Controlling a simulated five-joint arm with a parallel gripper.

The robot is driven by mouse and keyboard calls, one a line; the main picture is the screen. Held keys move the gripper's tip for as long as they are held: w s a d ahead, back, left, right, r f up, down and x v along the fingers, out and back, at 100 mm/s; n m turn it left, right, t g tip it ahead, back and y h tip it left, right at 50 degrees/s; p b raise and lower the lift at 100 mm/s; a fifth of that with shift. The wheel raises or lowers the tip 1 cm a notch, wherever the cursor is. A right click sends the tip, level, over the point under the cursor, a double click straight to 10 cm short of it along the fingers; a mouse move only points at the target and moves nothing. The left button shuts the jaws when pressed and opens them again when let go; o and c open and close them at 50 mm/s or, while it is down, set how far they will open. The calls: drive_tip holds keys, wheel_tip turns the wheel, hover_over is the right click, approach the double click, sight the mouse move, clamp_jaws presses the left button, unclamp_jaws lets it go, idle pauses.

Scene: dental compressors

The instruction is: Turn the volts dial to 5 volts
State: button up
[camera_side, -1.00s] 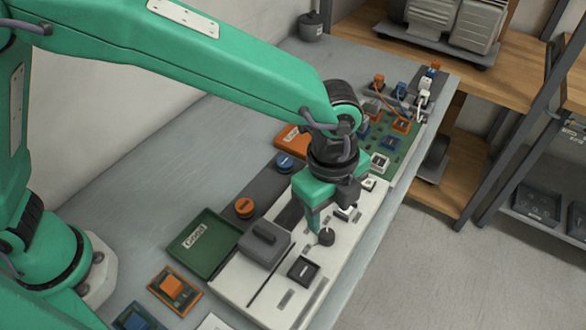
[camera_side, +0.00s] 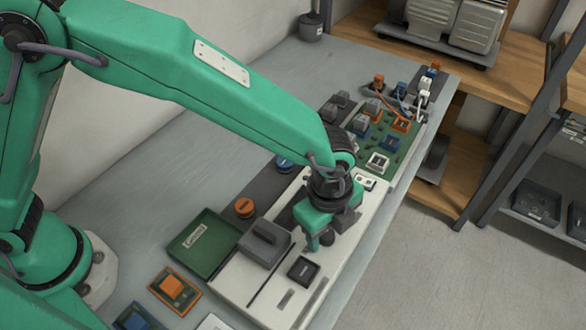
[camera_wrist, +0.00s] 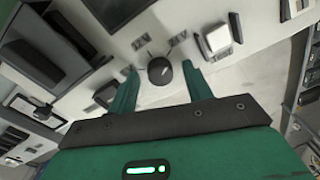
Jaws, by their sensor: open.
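The volts dial appears to be the dark round knob (camera_wrist: 160,71) with a pale pointer mark on top, standing on a white panel (camera_wrist: 120,45). Labels beside it are too small to read. In the wrist view my gripper (camera_wrist: 159,80) is open, with one green finger on each side of the knob and small gaps showing. In the side view my gripper (camera_side: 320,244) is low over the white panel (camera_side: 255,296), and its fingers and wrist largely hide the knob.
A grey block (camera_side: 265,243) and a black square switch (camera_side: 303,269) sit on the panel near my gripper. A green tray (camera_side: 203,243) and an orange round knob (camera_side: 244,208) lie to the left. A green board (camera_side: 385,147) with cables is behind.

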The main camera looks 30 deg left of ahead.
drive_tip(key=shift+c, duration=0.4)
drive_tip(key=c, duration=0.9)
